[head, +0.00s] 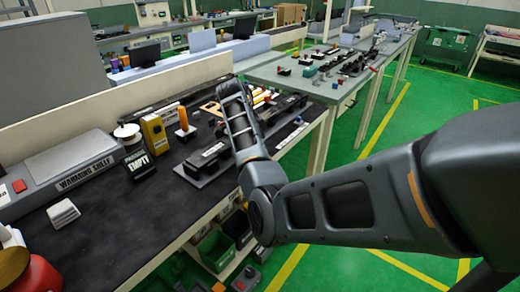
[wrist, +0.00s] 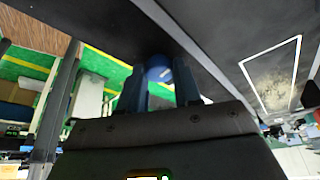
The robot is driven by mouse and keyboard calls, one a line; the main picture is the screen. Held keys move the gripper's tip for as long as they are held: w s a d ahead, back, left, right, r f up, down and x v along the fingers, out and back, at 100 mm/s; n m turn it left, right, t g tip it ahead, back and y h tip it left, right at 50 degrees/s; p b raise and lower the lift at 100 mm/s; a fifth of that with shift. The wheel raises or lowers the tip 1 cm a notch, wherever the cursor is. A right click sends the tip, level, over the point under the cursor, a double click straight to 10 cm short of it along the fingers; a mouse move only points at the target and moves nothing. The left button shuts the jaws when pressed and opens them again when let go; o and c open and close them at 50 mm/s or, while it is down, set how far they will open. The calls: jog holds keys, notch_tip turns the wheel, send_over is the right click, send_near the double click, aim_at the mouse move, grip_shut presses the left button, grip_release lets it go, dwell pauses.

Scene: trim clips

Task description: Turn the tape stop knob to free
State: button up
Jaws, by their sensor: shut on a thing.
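A round blue knob (wrist: 158,67) with a short pale mark on its face shows in the wrist view. It sits at the edge of a dark surface, and no label on it can be read. My gripper (wrist: 160,86) has its two blue fingers on either side of the knob and is shut on it. In the head view my arm reaches over the dark bench (head: 130,215). The fingers and the knob cannot be made out there, and which setting the mark points to cannot be told.
On the bench stand a grey warming shelf (head: 70,165), an "EMPTY" sign (head: 138,163), a yellow box (head: 153,132) and a black fixture (head: 207,157). A second bench (head: 300,92) with small parts stands behind. Green floor lies open at the right.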

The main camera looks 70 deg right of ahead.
jog(key=shift+d+m+g+y+b, duration=0.1)
jog(key=shift+m+g+y+b, duration=0.35)
jog(key=shift+m, duration=0.65)
jog(key=o, duration=0.8)
jog(key=shift+t, duration=0.25)
jog(key=v, duration=0.7)
jog(key=shift+w+r, duration=0.15)
jog(key=shift+r, duration=0.2)
